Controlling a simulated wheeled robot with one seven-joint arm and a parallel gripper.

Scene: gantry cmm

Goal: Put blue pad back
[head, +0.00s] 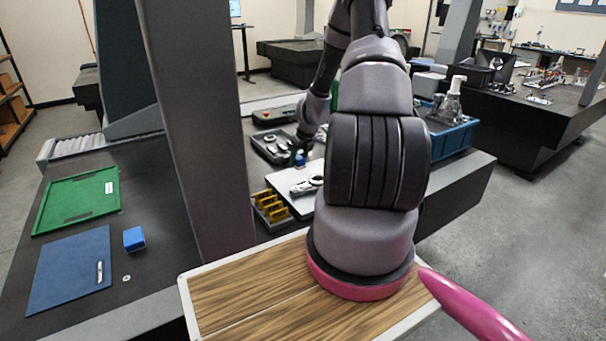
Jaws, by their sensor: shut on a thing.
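My gripper (303,151) is beyond my arm, low over the dark tray area on the far part of the bench, pointing down. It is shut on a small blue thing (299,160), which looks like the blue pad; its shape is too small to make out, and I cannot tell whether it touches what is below. A separate blue block (134,238) stands on the dark table at left, beside a flat blue mat (62,264).
A dark tray (262,153) with metal parts, a white board (283,187) and a rack of yellow pieces (270,208) lie near my gripper. A blue crate (452,138) stands right. A grey column (195,120) rises at left, past a green tray (80,201).

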